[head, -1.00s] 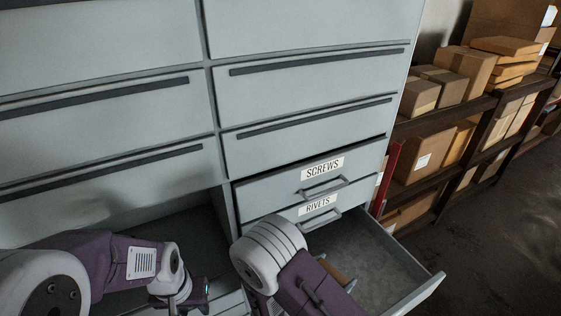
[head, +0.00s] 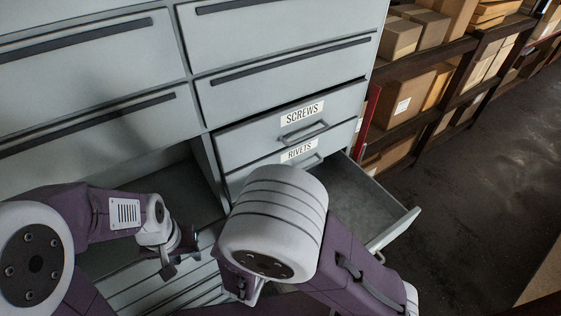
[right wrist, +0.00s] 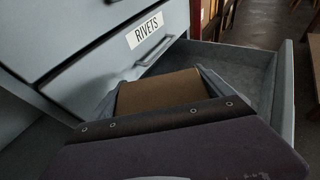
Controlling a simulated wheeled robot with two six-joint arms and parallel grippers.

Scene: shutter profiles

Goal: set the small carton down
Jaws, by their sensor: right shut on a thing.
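The small carton (right wrist: 165,91), plain brown, shows in the right wrist view between the grey fingers of my right gripper (right wrist: 158,86), which is shut on it. It is beside the open drawer (right wrist: 284,95), below the RIVETS label; I cannot tell whether it touches anything beneath. In the head view my right arm hides the carton and the right gripper's fingers. My left gripper (head: 184,254) is in the lower left of the head view, above grey slats, with its dark fingers apart and nothing seen between them.
The grey cabinet has a SCREWS drawer (head: 290,120) and a RIVETS drawer (head: 302,153) above the open drawer. The open drawer's floor (head: 355,200) looks bare where visible. Shelves with brown boxes (head: 400,100) stand at the right. Dark floor (head: 480,190) is clear.

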